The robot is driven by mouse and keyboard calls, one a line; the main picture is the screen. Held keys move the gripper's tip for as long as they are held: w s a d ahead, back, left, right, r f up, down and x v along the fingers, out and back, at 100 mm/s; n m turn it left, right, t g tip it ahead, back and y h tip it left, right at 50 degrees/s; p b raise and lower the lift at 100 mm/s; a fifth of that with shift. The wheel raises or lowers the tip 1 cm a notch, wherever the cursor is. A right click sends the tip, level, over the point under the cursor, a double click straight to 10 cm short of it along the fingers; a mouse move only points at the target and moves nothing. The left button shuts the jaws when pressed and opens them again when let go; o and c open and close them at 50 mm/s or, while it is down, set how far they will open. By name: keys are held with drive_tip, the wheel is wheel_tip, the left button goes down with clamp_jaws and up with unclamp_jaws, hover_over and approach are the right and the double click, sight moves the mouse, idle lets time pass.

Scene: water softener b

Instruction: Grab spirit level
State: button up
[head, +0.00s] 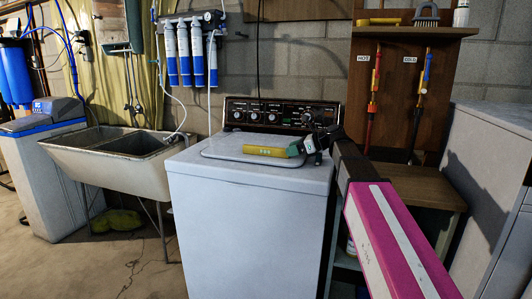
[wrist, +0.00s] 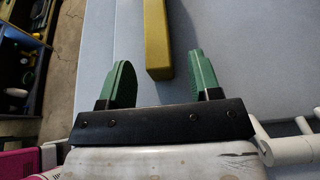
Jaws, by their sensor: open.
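A yellow spirit level (head: 264,151) lies on the lid of the white washing machine. In the wrist view the yellow level (wrist: 156,40) runs away from me, its near end showing between the green fingertips. My gripper (head: 296,147) is just at the right end of the level in the head view. In the wrist view my gripper (wrist: 160,76) is open, with a gap on both sides of the level and nothing held. I cannot tell how far above the lid the fingers are.
The washing machine (head: 245,215) has a control panel (head: 280,115) at its back. A utility sink (head: 125,155) stands to the left. A wooden side table (head: 425,188) and a grey cabinet (head: 490,185) are on the right. The lid around the level is clear.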

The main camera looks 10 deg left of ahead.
drive_tip(key=shift+x, duration=1.5)
drive_tip(key=shift+s, duration=0.1)
drive_tip(key=c, duration=1)
clamp_jaws()
drive_tip(key=shift+r, duration=0.15)
